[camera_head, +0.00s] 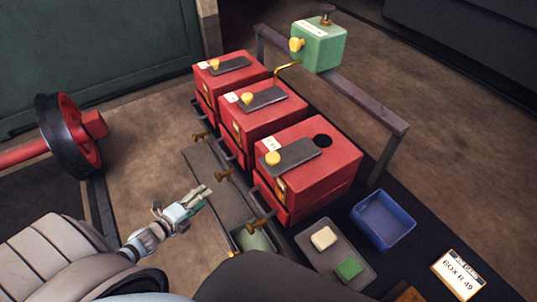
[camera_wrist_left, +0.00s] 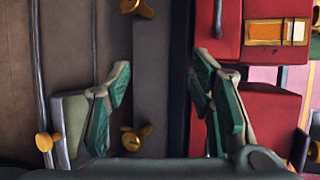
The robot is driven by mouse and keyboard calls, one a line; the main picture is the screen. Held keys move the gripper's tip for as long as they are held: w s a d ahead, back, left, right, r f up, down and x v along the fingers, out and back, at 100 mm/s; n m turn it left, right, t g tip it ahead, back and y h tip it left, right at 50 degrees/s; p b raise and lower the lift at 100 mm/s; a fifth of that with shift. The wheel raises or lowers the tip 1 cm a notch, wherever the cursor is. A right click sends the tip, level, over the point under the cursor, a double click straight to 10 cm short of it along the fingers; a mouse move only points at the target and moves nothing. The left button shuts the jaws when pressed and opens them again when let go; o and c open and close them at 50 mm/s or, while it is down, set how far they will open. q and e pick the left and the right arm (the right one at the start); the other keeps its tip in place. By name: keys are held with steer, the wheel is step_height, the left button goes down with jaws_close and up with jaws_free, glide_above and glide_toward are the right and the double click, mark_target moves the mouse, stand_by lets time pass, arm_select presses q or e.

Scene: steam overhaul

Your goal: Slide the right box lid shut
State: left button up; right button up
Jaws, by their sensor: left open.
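Three red boxes stand in a row in the head view. The right box (camera_head: 315,185) is the nearest, with a dark grey lid (camera_head: 297,156) on its top. The lid carries a yellow knob (camera_head: 273,158) at its left end. A round dark hole (camera_head: 322,141) is uncovered beyond the lid's right end. My left gripper (camera_head: 208,196) is open and empty, low to the left of the boxes and apart from the lid. In the left wrist view its open fingers (camera_wrist_left: 163,72) show, with red box fronts (camera_wrist_left: 262,100) at the right. My right gripper is not in view.
The middle box (camera_head: 270,122) and left box (camera_head: 228,82) have similar lids. Brass handles (camera_head: 262,222) stick out on the left side. A green block (camera_head: 319,47) sits on a rail behind. A blue bin (camera_head: 383,219) and grey tray (camera_head: 325,267) lie in front.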

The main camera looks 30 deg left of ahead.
arm_select(q)
steer(key=w+d+r+m+t+h, duration=0.2)
steer(key=w+r+m+h, duration=0.25)
steer(key=r+m, duration=0.6)
steer(key=m+g+h, duration=0.5)
steer(key=m+h, duration=0.4)
steer(key=m, duration=0.6)
glide_toward(273, 156)
steer(key=shift+m, duration=0.25)
steer(key=p+x, duration=0.1)
steer(key=x, duration=0.7)
steer(key=shift+w+d, duration=0.2)
steer(key=shift+d, duration=0.15)
steer(key=shift+w+d, duration=0.35)
steer(key=shift+d, duration=0.15)
jaws_close()
